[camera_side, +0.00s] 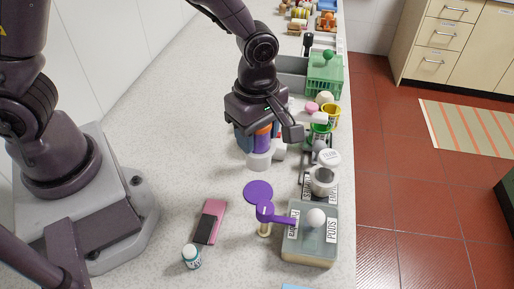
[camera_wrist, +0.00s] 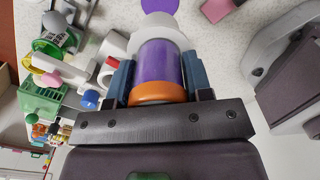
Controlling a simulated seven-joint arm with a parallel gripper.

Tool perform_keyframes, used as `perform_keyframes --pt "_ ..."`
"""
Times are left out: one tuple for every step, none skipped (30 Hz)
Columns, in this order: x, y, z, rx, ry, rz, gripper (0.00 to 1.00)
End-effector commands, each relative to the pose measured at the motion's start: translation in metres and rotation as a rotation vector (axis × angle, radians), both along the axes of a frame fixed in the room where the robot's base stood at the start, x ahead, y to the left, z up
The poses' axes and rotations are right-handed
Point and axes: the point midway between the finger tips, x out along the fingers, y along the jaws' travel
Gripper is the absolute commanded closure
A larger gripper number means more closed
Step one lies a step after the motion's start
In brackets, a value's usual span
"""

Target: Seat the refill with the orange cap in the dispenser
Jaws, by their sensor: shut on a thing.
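The refill is a purple cylinder (camera_wrist: 160,62) with an orange cap (camera_wrist: 158,93). My gripper (camera_side: 262,140) is shut on it, with blue-grey fingers on both sides near the cap, and the refill also shows between them in the side view (camera_side: 262,136). A white round holder, which looks like the dispenser (camera_side: 260,161), stands on the counter directly below. It also shows as a white rim around the refill's far end in the wrist view (camera_wrist: 160,33). The refill looks upright and lined up with it. How deep its lower end sits is hidden.
A purple disc (camera_side: 258,191) and a purple-armed stand (camera_side: 266,213) are in front, beside a box labelled PODS (camera_side: 310,250). A pink-and-black block (camera_side: 210,222) and small bottle (camera_side: 192,257) lie left. Jars and a green basket (camera_side: 325,77) crowd the right edge.

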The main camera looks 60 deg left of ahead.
Motion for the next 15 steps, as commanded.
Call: perform_keyframes --pt "0.001 -0.001 0.009 -0.002 -0.005 -0.001 0.77" --pt "0.001 -0.001 0.014 -0.002 -0.005 -0.001 0.77" --pt "0.001 -0.001 0.022 -0.002 -0.006 -0.002 0.77" --pt "0.001 -0.001 0.029 -0.002 -0.006 -0.002 0.77" --pt "0.000 -0.001 0.036 -0.003 -0.007 -0.002 0.77" --pt "0.001 -0.001 0.043 -0.002 -0.006 -0.002 0.77" --pt "0.001 -0.001 0.050 -0.002 -0.006 -0.001 0.77" --pt "0.001 -0.001 0.056 -0.002 -0.007 -0.001 0.77" --pt "0.000 0.000 0.065 -0.002 -0.006 0.000 0.77" --pt "0.001 0.000 0.070 -0.002 -0.006 0.000 0.77" --pt "0.001 0.000 0.076 -0.002 -0.005 0.000 0.77" --pt "0.001 0.000 0.084 -0.002 -0.005 0.000 0.77" --pt "0.000 0.000 0.090 -0.003 -0.006 0.000 0.77" --pt "0.006 0.005 0.087 0.000 0.000 0.006 0.77" --pt "0.013 0.010 0.086 0.001 0.001 0.007 0.77"
